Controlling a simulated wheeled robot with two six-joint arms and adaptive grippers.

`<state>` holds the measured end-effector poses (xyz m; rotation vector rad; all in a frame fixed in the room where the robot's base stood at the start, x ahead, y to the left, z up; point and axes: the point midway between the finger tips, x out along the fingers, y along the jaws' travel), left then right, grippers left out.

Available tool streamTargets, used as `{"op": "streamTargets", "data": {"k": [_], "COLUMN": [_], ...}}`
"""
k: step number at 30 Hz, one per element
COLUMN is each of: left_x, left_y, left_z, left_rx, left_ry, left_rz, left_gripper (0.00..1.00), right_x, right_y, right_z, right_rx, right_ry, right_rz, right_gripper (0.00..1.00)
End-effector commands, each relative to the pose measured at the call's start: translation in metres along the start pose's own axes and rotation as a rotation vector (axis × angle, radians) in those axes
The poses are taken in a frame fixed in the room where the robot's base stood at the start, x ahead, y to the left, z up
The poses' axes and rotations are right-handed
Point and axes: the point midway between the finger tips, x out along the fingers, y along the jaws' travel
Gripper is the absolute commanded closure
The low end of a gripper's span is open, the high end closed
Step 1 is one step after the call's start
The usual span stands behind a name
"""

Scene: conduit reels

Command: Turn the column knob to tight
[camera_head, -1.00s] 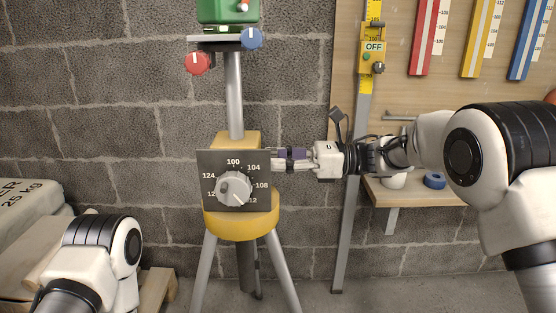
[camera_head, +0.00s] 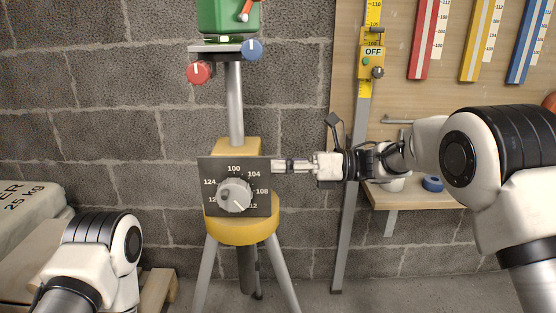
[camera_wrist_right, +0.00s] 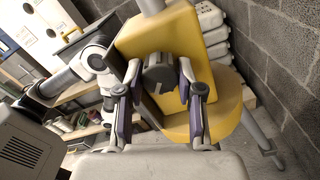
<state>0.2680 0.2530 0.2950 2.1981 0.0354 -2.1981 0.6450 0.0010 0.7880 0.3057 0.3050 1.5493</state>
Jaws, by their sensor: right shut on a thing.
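The column knob is a dark ribbed cylinder (camera_wrist_right: 160,73) on the side of the yellow column block (camera_wrist_right: 205,40). In the head view the dial plate and my fingers hide it. My right gripper (camera_head: 277,166) comes in from the right against the block's side, behind the dial plate's right edge. In the right wrist view its purple-padded fingers (camera_wrist_right: 159,80) stand on both sides of the knob and are shut on it. I see no tight mark on the knob. My left gripper is out of view; only my left arm shows at lower left.
A numbered dial plate (camera_head: 262,172) with a grey dial (camera_head: 235,195) fronts the block on a tripod. Red (camera_head: 199,72) and blue (camera_head: 252,49) knobs sit above. A yellow OFF box (camera_head: 372,51) on a rail and a shelf (camera_head: 407,202) stand to the right.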

Motion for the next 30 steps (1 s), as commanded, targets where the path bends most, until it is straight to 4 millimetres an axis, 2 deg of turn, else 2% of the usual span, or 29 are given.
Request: {"op": "streamTargets", "data": {"k": [30], "left_x": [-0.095], "left_y": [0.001], "left_z": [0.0], "left_rx": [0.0], "left_ry": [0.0], "left_rz": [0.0], "left_gripper": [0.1], "right_x": [0.0], "right_y": [0.004], "right_z": [0.005], "right_rx": [0.968], "right_ry": [0.001], "right_rz": [0.0], "right_gripper": [0.98]}}
